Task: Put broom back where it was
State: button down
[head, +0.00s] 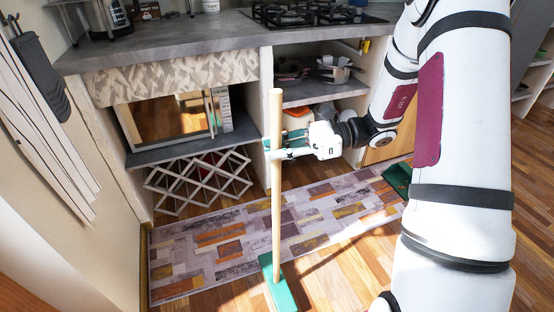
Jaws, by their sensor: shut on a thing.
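The broom (276,205) has a long pale wooden handle and a green head (279,288). It stands nearly upright, with its head low at the bottom middle of the head view, by the near edge of the patterned rug. I cannot tell whether the head touches the floor. My gripper (275,149) is shut on the upper part of the handle. The handle's top end rises above the gripper, in front of the counter.
The counter (180,47) with a gas hob (300,14) stands behind. Below it are open shelves, a microwave (170,128) and a wine rack (200,182). A patterned rug (220,235) covers the floor. A green object (398,178) lies at right, partly hidden by my arm.

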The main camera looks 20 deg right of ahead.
jog(key=shift+f+b, duration=0.55)
jog(key=shift+f, duration=0.85)
jog(key=c, duration=1.5)
grip_release()
jog(key=shift+o, duration=0.2)
